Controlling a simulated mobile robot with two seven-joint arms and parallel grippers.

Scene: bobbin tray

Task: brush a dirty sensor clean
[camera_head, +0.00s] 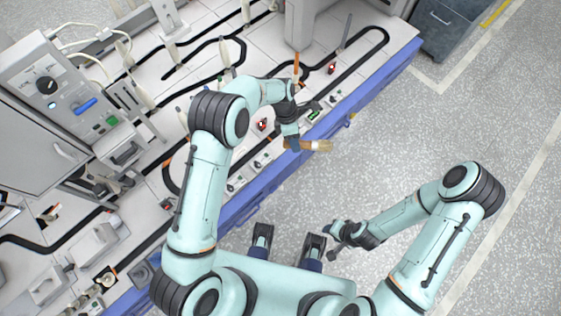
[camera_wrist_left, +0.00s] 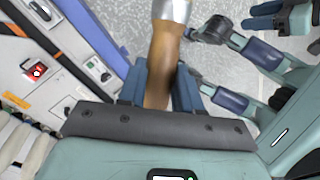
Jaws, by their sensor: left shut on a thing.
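My left gripper (camera_head: 292,144) is shut on a brush (camera_head: 318,146) with a brown wooden handle, just past the bench's blue front edge. In the left wrist view the brush handle (camera_wrist_left: 160,65) lies between the two blue fingers, with a silver metal collar at the top; the tip is cut off by the frame. Small sensor-like units with red fronts show on the bench, one (camera_head: 262,124) left of my left gripper and one (camera_head: 332,68) farther back. I cannot tell which is dirty. My right gripper (camera_head: 333,244) hangs over the floor, away from the bench; its opening is unclear.
The white bench has a black looping track and a blue front rail (camera_head: 330,122). A control cabinet (camera_head: 60,95) with knobs stands at the left, a dark grey cabinet (camera_head: 445,28) at the back right. The speckled floor at the right is clear.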

